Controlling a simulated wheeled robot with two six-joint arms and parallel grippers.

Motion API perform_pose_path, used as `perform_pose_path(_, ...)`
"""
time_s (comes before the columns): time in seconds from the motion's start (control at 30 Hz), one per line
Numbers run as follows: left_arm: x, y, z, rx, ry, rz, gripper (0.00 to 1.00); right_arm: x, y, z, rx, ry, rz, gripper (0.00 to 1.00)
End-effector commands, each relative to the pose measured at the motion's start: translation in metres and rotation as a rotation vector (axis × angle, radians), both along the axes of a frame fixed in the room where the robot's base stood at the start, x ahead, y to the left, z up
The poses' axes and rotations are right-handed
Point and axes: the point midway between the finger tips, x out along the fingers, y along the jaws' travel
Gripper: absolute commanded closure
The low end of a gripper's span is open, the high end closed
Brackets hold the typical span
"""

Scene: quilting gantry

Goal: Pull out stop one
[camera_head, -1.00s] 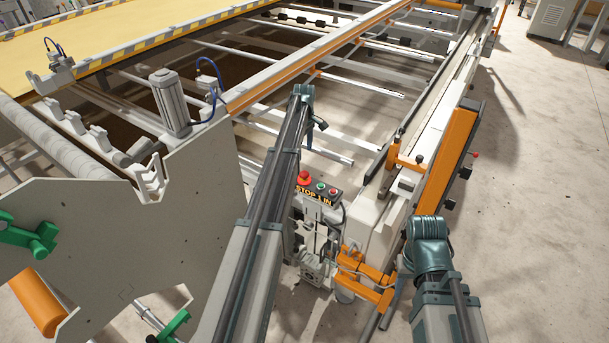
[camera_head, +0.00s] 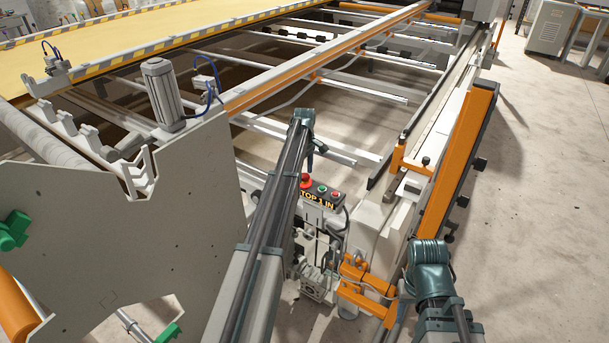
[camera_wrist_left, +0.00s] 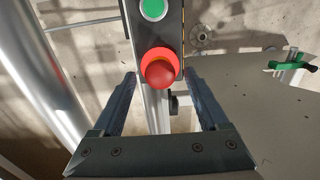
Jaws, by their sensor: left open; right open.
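Stop one is a red mushroom button (camera_head: 306,180) on a small dark box labelled "STOP 1 IN" (camera_head: 320,199), its first letter covered by my left arm. The red button also shows in the left wrist view (camera_wrist_left: 160,70), with a red-orange ring around its base. My left gripper (camera_wrist_left: 161,78) is open and empty, one finger at each side of the button in that view; I cannot tell how far the fingertips are from it. In the head view the left gripper is hidden behind its own arm. Of my right arm only links show at the lower right; its gripper is out of view.
A green button (camera_wrist_left: 153,8) sits beside the red one on the same box. A large grey side plate (camera_head: 120,220) stands to the left. An orange bracket (camera_head: 362,285) and a white rail (camera_head: 425,170) lie to the right. Bare floor is further right.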

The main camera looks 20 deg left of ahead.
Motion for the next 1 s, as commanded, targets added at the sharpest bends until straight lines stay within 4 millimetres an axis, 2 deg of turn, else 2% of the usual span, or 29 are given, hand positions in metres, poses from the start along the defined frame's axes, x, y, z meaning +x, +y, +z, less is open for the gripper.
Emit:
perform_pose_path(0.07, 0.000, 0.000, 0.001, 0.000, 0.000, 0.000, 0.23, 0.000, 0.000, 0.000, 0.000, 0.000, 0.000, 0.50)
perform_pose_path(0.5, 0.000, 0.000, 0.000, 0.000, 0.000, 0.000, 1.00, 0.000, 0.000, 0.000, 0.000, 0.000, 0.000, 0.50)
perform_pose_path(0.7, 0.000, 0.000, 0.002, 0.000, 0.000, 0.000, 1.00, 0.000, 0.000, 0.002, 0.000, 0.000, 0.000, 0.50)
perform_pose_path(1.0, 0.000, 0.000, 0.021, 0.000, -0.001, 0.000, 1.00, 0.000, 0.000, 0.021, 0.000, 0.000, 0.000, 0.50)
